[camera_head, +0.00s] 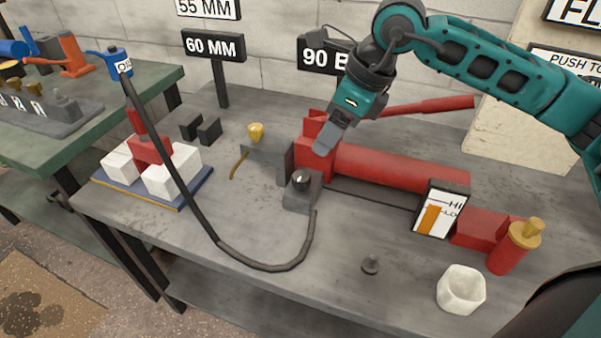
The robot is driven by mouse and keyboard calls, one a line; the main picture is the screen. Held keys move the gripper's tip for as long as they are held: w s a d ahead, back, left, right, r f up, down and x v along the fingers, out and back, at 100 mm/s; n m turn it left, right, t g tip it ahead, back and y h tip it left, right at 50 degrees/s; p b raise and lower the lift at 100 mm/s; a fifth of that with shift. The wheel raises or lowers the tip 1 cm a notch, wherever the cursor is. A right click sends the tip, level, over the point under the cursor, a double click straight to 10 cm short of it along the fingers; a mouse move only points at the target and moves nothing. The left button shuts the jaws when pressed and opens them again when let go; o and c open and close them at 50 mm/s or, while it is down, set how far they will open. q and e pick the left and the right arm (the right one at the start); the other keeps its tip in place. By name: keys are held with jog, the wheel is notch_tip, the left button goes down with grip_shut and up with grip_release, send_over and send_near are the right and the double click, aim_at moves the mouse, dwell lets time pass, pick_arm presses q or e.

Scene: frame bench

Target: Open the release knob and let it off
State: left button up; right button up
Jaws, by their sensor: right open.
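A dark round knob (301,179) sits on a small grey block (301,197) at the front of the red cylinder (400,166); it looks like the release knob, though no label shows. A yellow knob (256,131) stands on a grey part behind it, to the left. My right gripper (328,142) points down in front of the red body's upper end, above and right of the dark knob and apart from it. It is open, with nothing seen between its fingers. My left gripper is not in view.
A black hose (255,265) loops along the bench front. A red handle (430,106) lies behind. White blocks (172,172) sit left.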

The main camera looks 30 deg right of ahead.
aim_at(301, 176)
jog(key=b+x, duration=0.1)
jog(key=x, duration=1.1)
jog(key=shift+a+f+b, duration=0.1)
jog(key=shift+a+b, duration=0.05)
jog(key=shift+b, duration=0.15)
jog(key=shift+c, duration=0.3)
jog(key=c, duration=1)
